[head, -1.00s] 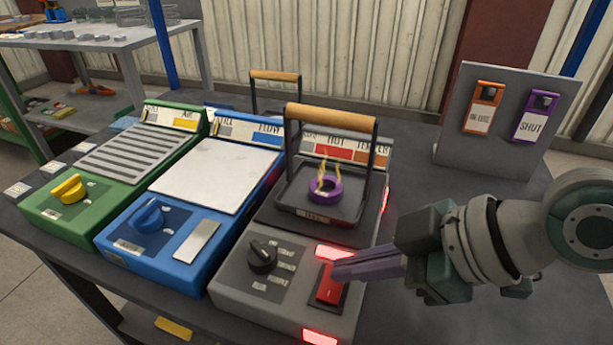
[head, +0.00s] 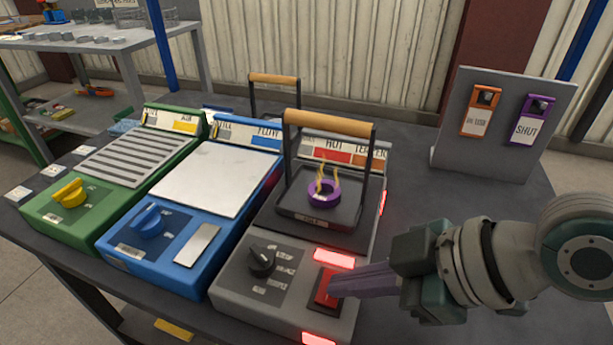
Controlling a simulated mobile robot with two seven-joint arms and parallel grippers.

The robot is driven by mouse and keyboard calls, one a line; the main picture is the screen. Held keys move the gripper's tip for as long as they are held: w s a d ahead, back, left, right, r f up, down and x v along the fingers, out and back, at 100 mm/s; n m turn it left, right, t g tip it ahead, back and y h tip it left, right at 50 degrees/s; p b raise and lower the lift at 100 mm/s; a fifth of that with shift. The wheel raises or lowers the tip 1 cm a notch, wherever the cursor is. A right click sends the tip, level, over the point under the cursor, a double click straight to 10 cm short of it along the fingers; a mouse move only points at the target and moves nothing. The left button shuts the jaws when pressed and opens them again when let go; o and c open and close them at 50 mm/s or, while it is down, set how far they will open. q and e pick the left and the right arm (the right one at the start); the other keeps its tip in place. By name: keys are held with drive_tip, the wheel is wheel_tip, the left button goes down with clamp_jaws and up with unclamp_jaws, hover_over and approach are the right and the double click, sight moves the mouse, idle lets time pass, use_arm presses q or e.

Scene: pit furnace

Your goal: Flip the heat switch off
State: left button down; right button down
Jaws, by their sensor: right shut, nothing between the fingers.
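The heat switch is a red rocker (head: 325,288) on the front right of the grey furnace unit (head: 232,287). Lit red strips (head: 333,259) glow behind and in front of it, and on the unit's right side. My right gripper (head: 337,290) is shut and empty; its purple-grey fingers reach in from the right, with the tips at the switch's right edge. They appear to touch it, but contact is hard to tell. My left gripper is not in view.
A black knob (head: 262,260) sits left of the switch. A tray with a tall wooden handle (head: 330,124) holds a steaming purple ring (head: 322,192). Blue (head: 150,268) and green (head: 88,222) units stand left. A grey panel (head: 505,145) stands behind my arm. The tabletop at right is clear.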

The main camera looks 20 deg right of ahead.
drive_tip(key=shift+s, duration=0.1)
drive_tip(key=shift+r, duration=0.15)
drive_tip(key=shift+a+r+p, duration=0.1)
drive_tip(key=shift+r+p, duration=0.2)
drive_tip(key=shift+p, duration=0.05)
wheel_tip(320, 180, up, 4)
drive_tip(key=p, duration=0.4)
drive_tip(key=shift+s+a+r+p, duration=0.1)
drive_tip(key=shift+a+r+p, duration=0.05)
drive_tip(key=shift+p, duration=0.2)
drive_tip(key=p+v, duration=0.1)
drive_tip(key=v, duration=0.8)
drive_tip(key=shift+s+d+f, duration=0.2)
drive_tip(key=shift+s+d, duration=0.1)
drive_tip(key=shift+d, duration=0.05)
